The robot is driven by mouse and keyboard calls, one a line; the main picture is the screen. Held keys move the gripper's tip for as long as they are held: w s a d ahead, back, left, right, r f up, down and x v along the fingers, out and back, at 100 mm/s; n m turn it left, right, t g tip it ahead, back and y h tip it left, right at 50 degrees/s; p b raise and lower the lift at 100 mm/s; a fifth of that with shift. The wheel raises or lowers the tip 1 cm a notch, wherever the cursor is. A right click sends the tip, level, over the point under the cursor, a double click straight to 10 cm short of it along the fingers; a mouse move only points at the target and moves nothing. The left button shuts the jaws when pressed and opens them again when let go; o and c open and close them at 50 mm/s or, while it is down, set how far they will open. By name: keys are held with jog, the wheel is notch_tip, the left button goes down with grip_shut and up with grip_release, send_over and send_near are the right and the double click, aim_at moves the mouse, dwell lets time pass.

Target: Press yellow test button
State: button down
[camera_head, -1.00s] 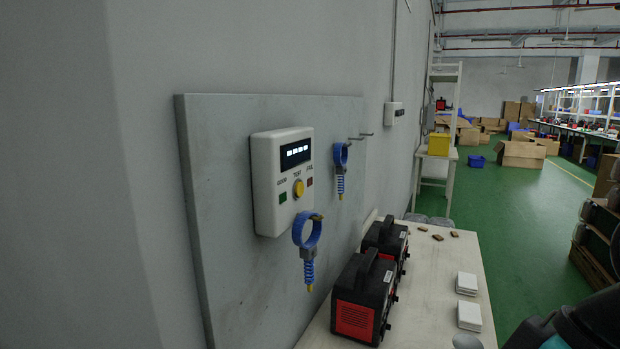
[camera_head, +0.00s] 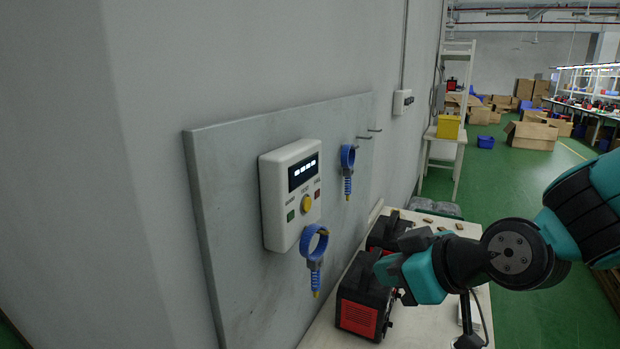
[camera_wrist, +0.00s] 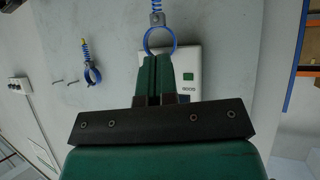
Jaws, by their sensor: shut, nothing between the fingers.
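The yellow test button (camera_head: 306,203) is round and sits on the front of the white tester box (camera_head: 272,205), below its lit display, between a green square (camera_head: 291,215) and a small red square (camera_head: 317,194). The box is on a grey wall panel (camera_head: 225,180). My gripper (camera_head: 381,268) is right of and lower than the box, apart from the button. In the wrist view its fingers (camera_wrist: 158,60) are together and empty, in front of the tester box (camera_wrist: 194,58), which appears upside down. They hide the button there.
A blue wrist strap (camera_head: 314,245) hangs just below the box, and another (camera_head: 348,165) hangs from a hook to its right. Black-and-red machines (camera_head: 362,308) stand on the white table (camera_head: 415,325) beneath my arm.

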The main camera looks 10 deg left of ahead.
aim_at(307, 204)
jog(key=w+a+r+n+t+p, duration=0.1)
jog(key=w+r+t+p, duration=0.1)
jog(key=w+t, duration=0.3)
jog(key=w+r, duration=0.1)
jog(key=w, duration=0.1)
jog(key=shift+w+r+n+y+p, duration=0.15)
jog(key=shift+w+n+y+p, duration=0.15)
jog(key=shift+w+p, duration=0.1)
jog(key=shift+a, duration=0.1)
jog(key=shift+w+a+p, duration=0.45)
jog(key=shift+a+p, duration=0.85)
jog(key=shift+a, duration=0.05)
jog(key=shift+w+a+p, duration=0.5)
jog(key=shift+a+p, duration=0.75)
jog(key=shift+a, duration=0.15)
jog(key=shift+w+a+p, duration=0.45)
jog(key=shift+a+p, duration=0.85)
jog(key=shift+a, duration=0.05)
jog(key=shift+w+a+b, duration=0.15)
jog(key=shift+a+b, duration=0.2)
jog(key=shift+a, duration=0.05)
